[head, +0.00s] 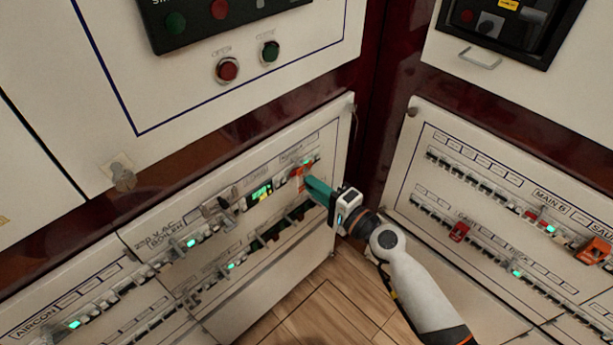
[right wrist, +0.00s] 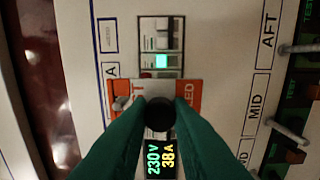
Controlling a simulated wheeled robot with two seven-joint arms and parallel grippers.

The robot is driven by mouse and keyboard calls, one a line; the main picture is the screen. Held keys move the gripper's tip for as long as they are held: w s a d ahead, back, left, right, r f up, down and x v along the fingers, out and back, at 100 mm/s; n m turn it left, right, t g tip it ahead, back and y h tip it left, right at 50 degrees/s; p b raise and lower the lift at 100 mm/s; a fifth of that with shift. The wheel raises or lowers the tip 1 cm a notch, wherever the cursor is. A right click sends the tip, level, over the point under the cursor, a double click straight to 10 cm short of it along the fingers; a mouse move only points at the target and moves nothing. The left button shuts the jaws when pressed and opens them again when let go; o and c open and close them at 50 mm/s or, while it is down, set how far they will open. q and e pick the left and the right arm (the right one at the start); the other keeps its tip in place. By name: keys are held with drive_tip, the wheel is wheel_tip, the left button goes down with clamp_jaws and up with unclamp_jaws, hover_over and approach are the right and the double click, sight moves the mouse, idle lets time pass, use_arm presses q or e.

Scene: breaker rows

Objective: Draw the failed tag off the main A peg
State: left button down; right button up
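A round black knob (right wrist: 160,114) stands in front of the tag's middle. My right gripper (head: 309,181) faces the tag, its green fingers (right wrist: 160,118) one on each side of the knob. The gap looks about as wide as the knob; I cannot tell whether they touch it. The peg is hidden behind. My left gripper is out of view.
A lit meter (head: 261,192) sits close beside the tag, and a breaker with a green light (right wrist: 162,60) is above it. Toggle levers (right wrist: 290,130) stick out at right. The MAIN B panel (head: 480,190) carries another orange tag (head: 592,250).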

clamp_jaws()
drive_tip(key=shift+r, duration=0.1)
